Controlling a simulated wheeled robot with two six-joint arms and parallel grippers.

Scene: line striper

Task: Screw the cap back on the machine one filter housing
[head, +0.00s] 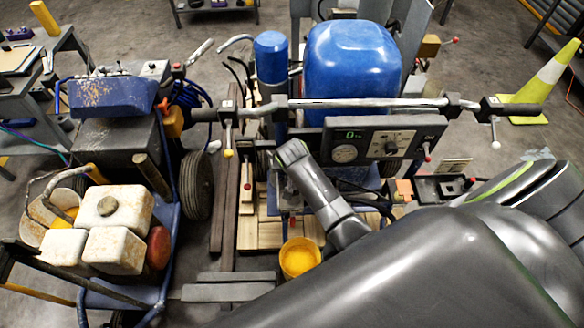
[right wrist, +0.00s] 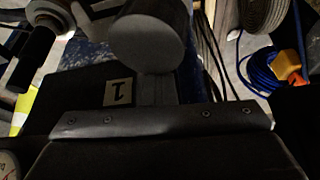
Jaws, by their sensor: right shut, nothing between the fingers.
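Machine one is the blue striper (head: 352,60) in the middle of the head view, with a control panel (head: 415,128) and a handlebar across it. My right arm comes in from the lower right and ends in front of the machine, left of the panel. My right gripper (head: 287,190) is mostly hidden by its own wrist; it is shut and empty. The right wrist view shows a plate marked 1 (right wrist: 118,92) and a dark round cylinder (right wrist: 148,38); I cannot tell what the cylinder is. I cannot make out the filter housing or its cap. My left gripper is not in view.
A yellow bucket (head: 300,259) stands below my right wrist. A second machine (head: 112,95) with rusty white containers (head: 110,212) is at the left. The handlebar (head: 370,103) crosses above the panel. A blue hose (right wrist: 262,72) lies in the right wrist view.

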